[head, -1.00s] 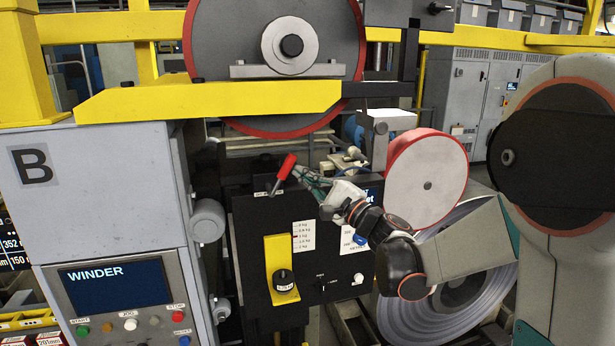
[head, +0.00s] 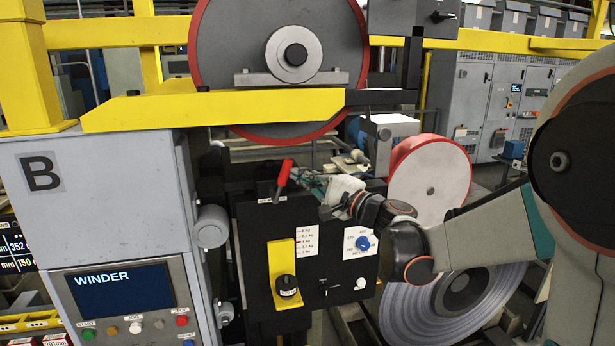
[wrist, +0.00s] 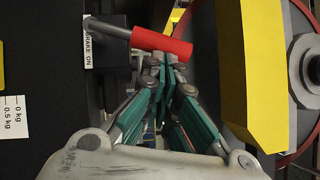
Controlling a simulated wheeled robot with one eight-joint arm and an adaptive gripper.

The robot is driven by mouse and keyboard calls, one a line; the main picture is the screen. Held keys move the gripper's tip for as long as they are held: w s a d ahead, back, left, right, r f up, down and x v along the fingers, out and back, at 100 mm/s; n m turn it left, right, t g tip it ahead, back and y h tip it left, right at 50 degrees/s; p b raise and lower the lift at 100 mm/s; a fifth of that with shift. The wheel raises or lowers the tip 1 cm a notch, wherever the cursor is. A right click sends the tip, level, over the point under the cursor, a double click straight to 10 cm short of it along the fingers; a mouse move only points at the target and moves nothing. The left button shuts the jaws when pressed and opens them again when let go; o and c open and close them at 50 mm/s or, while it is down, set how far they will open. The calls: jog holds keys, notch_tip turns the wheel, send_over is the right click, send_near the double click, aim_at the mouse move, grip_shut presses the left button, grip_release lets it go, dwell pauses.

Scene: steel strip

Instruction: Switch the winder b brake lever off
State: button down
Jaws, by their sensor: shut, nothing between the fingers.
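The winder B brake lever has a red handle (head: 285,173) on a grey stem. It rises from the top of the black control box (head: 255,240), tilted up to the right. My gripper (head: 300,175) is just right of the handle, its green fingers pointing left at it. In the wrist view the red handle (wrist: 162,42) lies across the tips of my gripper (wrist: 166,60). The fingertips are together, with nothing between them, and are against or very close to the handle's side; contact is unclear. A label by the stem reads "BRAKE ON" (wrist: 88,42).
A yellow beam (head: 215,107) and a large red-rimmed reel (head: 280,50) stand above the lever. The box front carries a blue knob (head: 362,242) and a black knob on a yellow plate (head: 281,262). The winder console (head: 110,215) is to the left.

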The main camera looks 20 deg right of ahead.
aim_at(287, 167)
jog(key=a+n, duration=0.1)
jog(key=a+r+n+g+p, duration=0.1)
jog(key=a+r+n+g+h+p, duration=0.1)
jog(key=n, duration=0.1)
jog(key=shift+s+a+r, duration=0.1)
jog(key=shift+a+r, duration=0.1)
jog(key=shift+r, duration=0.05)
jog(key=shift+a+r+n+g+h+p, duration=0.1)
jog(key=shift+a+n+g+h+p, duration=0.4)
jog(key=shift+a, duration=0.5)
jog(key=shift+a+r+n+g+h+p, duration=0.15)
jog(key=shift+a+n+h, duration=0.25)
jog(key=shift+a+n, duration=0.45)
jog(key=shift+a, duration=0.2)
